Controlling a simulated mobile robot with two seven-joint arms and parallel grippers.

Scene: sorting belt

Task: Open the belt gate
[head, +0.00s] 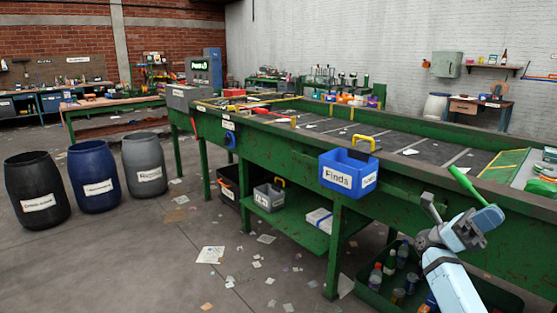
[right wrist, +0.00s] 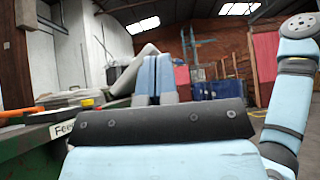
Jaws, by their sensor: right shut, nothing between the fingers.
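The long green sorting belt (head: 440,152) runs from the back left to the near right, with a dark belt surface. Red and yellow bars (head: 262,106) lie across its far end; I cannot tell whether one is the gate. A green bar-like handle (head: 467,185) sticks up at the near right edge of the belt. My right gripper (head: 488,220) is beside the belt's near side, just below this handle, apparently apart from it. In the right wrist view its blue fingers (right wrist: 154,78) are together and empty. My left gripper is not in view.
A blue bin labelled "Finds" (head: 347,174) hangs on the belt's near side. A green crate with bottles (head: 372,284) stands below my right arm. Black, blue and grey barrels (head: 145,164) stand at left. Litter lies on the floor; a "Feed"-like label (right wrist: 63,129) shows in the right wrist view.

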